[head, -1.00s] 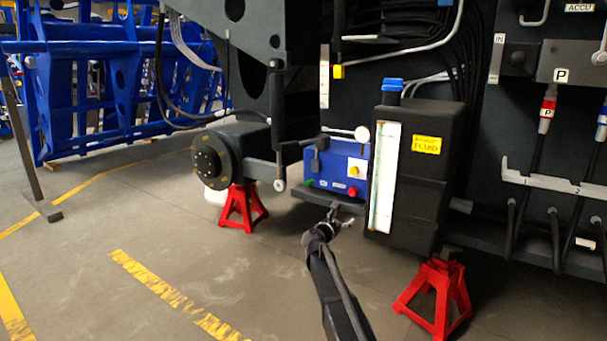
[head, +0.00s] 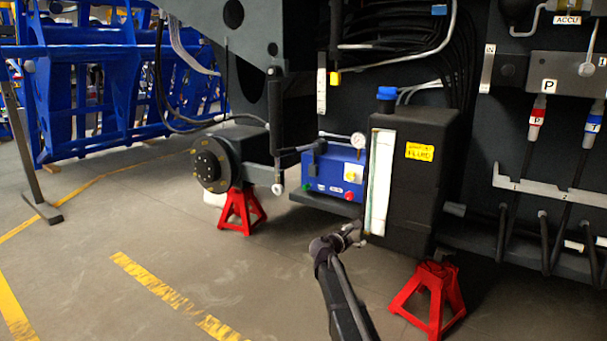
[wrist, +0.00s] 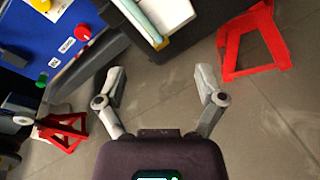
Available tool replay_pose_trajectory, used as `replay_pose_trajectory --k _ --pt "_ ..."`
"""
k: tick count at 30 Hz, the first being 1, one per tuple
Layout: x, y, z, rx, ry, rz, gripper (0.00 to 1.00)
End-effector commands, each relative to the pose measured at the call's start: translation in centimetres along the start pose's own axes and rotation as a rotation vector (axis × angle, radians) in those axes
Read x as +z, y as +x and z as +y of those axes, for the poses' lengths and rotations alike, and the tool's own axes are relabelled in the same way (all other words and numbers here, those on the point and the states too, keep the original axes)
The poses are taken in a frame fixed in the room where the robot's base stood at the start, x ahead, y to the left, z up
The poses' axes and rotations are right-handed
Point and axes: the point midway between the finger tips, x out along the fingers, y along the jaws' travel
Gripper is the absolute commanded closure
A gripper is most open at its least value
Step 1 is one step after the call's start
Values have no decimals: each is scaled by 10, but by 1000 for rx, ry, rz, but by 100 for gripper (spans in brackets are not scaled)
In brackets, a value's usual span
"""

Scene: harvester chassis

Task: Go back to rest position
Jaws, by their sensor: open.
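My gripper (wrist: 160,88) is open and empty in the wrist view, its two fingers spread apart with grey floor between them. In the head view my gripper (head: 352,233) is small, at the end of my arm, in front of the lower part of the black fluid tank (head: 425,170). The blue control box (head: 330,172) with red, green and yellow buttons is behind it, up and to the left. The box also shows at the upper left of the wrist view (wrist: 45,50). Nothing is held.
Red jack stands are on the floor at the left (head: 241,211) and right (head: 432,298). A black hub (head: 212,165) sits above the left one. Hoses and a grey bracket (head: 550,188) are at the right. Open floor (head: 120,220) lies to the left.

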Motion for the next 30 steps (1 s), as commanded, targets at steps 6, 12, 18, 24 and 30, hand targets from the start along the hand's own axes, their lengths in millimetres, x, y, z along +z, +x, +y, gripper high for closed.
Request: replay_pose_trajectory --k 6,12,18,24,30 --pt "30 -26 -55 -177 293 87 12" --pt "50 -64 -116 -427 643 168 12" --pt "64 -116 -167 -708 960 216 12" --pt "78 -178 -205 -1014 1229 228 12" --pt "87 -227 -224 -1256 1390 216 12"
